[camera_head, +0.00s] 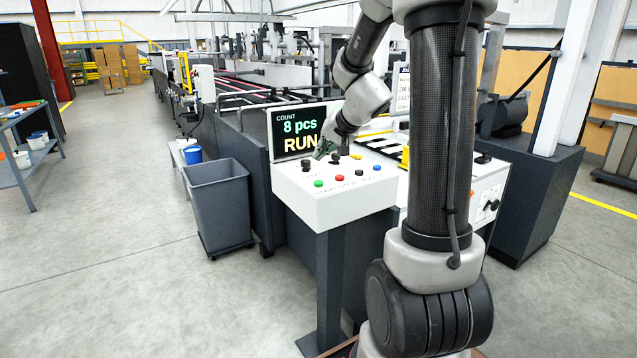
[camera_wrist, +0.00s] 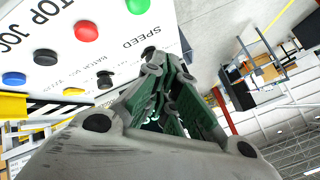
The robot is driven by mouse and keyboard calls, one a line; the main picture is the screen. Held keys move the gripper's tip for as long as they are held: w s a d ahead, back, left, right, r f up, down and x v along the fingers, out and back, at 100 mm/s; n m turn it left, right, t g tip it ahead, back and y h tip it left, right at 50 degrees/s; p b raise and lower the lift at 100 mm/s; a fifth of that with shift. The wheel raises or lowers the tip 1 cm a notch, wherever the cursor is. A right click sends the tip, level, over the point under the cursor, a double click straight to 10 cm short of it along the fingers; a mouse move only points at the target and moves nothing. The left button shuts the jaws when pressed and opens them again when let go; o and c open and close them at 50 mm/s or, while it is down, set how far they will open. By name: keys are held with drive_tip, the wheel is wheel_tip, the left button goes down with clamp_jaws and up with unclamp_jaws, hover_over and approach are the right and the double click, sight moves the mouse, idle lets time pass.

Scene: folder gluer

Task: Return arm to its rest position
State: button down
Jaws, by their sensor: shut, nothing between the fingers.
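My arm reaches over the white control panel (camera_head: 345,205) of the machine. My gripper (camera_head: 325,150) is above the back part of the panel, in front of the display (camera_head: 296,132), which reads "COUNT 8 pcs RUN". In the wrist view my gripper (camera_wrist: 155,70) shows its green-lined fingers close together with nothing between them. The red button (camera_wrist: 86,30), blue button (camera_wrist: 14,79) and several black knobs lie to the left of the fingers there. I cannot tell whether the fingertips touch anything.
A grey bin (camera_head: 219,205) stands on the floor left of the panel, with a blue bucket (camera_head: 192,154) behind it. A blue shelf table (camera_head: 22,150) stands at the far left. The long folder gluer runs back behind the display. The floor at front left is clear.

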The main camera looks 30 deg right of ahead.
idle(0.3)
drive_tip(key=shift+s+a+f, duration=0.1)
drive_tip(key=shift+a, duration=0.1)
drive_tip(key=s+f, duration=0.1)
drive_tip(key=s+a+f+g, duration=0.1)
drive_tip(key=s, duration=0.1)
drive_tip(key=s+f+g+y, duration=0.1)
drive_tip(key=s, duration=0.1)
drive_tip(key=shift+a, duration=0.3)
drive_tip(key=s+a+r+n+g, duration=0.1)
drive_tip(key=s+a+r+n, duration=0.1)
drive_tip(key=s, duration=0.6)
drive_tip(key=s+a+r+n+g+h, duration=0.1)
drive_tip(key=s+a+r+n, duration=0.1)
drive_tip(key=s, duration=0.7)
drive_tip(key=s+a+r+n+g+h, duration=0.1)
drive_tip(key=s+a+r+n, duration=0.1)
drive_tip(key=s, duration=0.6)
drive_tip(key=shift+s+r+n, duration=0.4)
drive_tip(key=shift+r+n, duration=0.2)
drive_tip(key=shift+n, duration=0.1)
